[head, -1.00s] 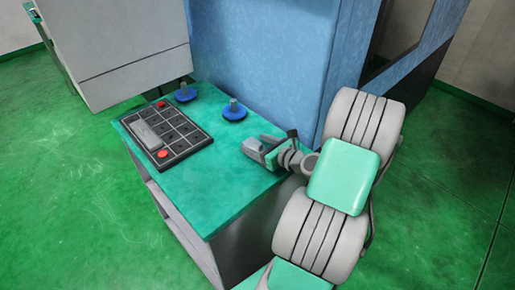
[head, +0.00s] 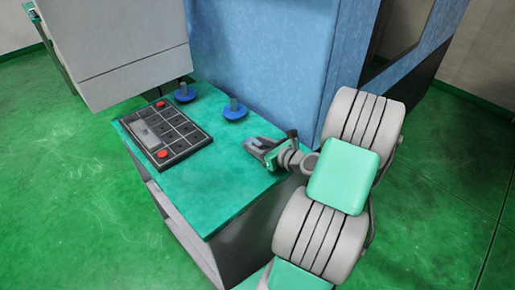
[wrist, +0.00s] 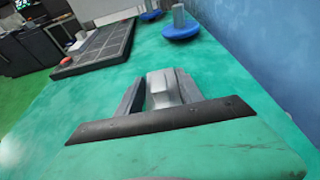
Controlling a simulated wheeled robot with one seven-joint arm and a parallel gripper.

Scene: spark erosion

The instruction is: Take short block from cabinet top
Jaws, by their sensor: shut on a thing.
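My gripper (head: 256,145) is low over the right part of the green cabinet top (head: 215,205). In the wrist view my gripper (wrist: 162,90) is shut on a small light-grey block (wrist: 164,90), which sits between the two grey fingers. I take it to be the short block. In the head view the fingers mostly hide it. I cannot tell whether its underside still touches the cabinet top.
A black gridded tray (head: 183,149) with red round pieces and a grey bar lies on the left of the top. Two blue discs with grey posts, a nearer one (head: 235,113) and a farther one (head: 185,96), stand at the back by the blue machine wall (head: 260,50).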

